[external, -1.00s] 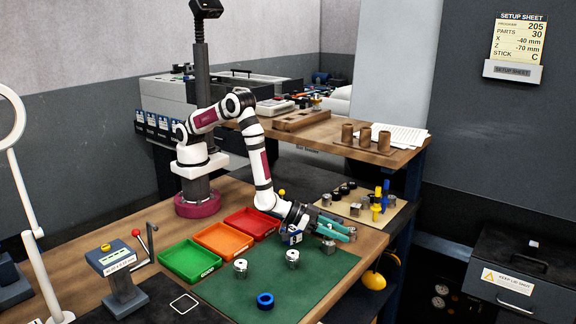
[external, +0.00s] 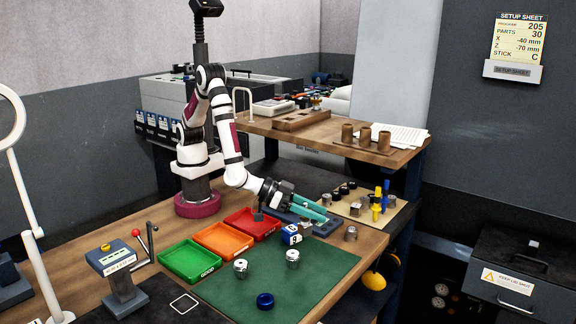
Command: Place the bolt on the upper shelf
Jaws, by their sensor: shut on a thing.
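The upper shelf (external: 310,144) is the raised wooden top behind the bench, at the middle right.
A wooden tray (external: 300,120), wooden cups (external: 365,137) and papers (external: 402,139) occupy the shelf. A board (external: 365,212) with several small parts lies below it. A blue block (external: 291,235), two metal cylinders (external: 292,257) and a blue ring (external: 265,301) are on the mat.

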